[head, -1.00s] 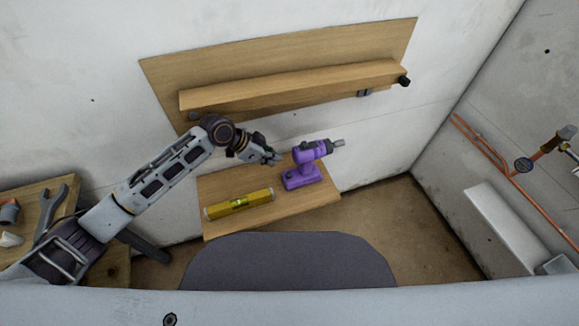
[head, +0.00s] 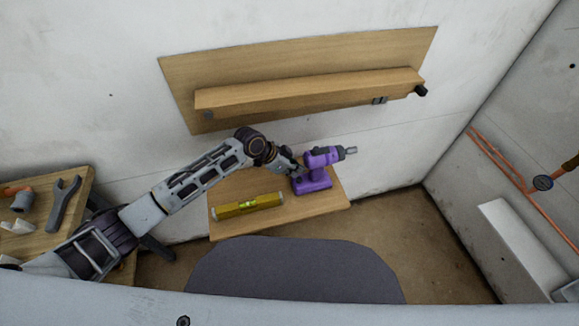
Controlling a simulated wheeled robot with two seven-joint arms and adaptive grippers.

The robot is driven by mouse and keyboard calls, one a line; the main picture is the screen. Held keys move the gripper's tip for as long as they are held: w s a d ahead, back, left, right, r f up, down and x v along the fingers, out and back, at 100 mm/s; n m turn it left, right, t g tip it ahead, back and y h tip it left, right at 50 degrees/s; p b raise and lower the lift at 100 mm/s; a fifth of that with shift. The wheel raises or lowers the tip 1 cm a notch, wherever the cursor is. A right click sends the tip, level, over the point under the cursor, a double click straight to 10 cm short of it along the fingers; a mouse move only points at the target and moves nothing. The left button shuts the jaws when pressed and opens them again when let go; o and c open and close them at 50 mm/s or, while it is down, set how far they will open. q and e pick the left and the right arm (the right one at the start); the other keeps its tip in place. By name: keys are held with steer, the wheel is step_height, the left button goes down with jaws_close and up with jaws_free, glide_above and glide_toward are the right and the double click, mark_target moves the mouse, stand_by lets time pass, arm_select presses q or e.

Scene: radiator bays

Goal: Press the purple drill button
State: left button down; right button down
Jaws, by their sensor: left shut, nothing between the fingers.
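The purple drill (head: 312,181) stands upright on its base on a small wooden shelf, its grey chuck pointing right. My left gripper (head: 299,170) is shut and empty at the left side of the drill, close to its handle. The picture is too small to tell whether the fingertips touch the drill. The drill's button cannot be made out; the gripper covers part of the handle. My right gripper is not in view.
A yellow spirit level (head: 248,205) lies on the wooden shelf (head: 290,212) left of the drill. A wooden wall rack (head: 310,89) juts out above. A bench with a wrench (head: 63,205) is at the left. Copper pipes (head: 505,165) run along the right wall.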

mark_target(299, 180)
arm_select(q)
steer(key=shift+x, duration=0.9)
steer(key=shift+w+d+f, duration=0.1)
steer(key=shift+d+f, duration=0.2)
steer(key=shift+f, duration=0.1)
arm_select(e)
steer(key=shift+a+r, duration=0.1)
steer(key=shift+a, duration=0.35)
arm_select(q)
steer(key=shift+f, duration=0.1)
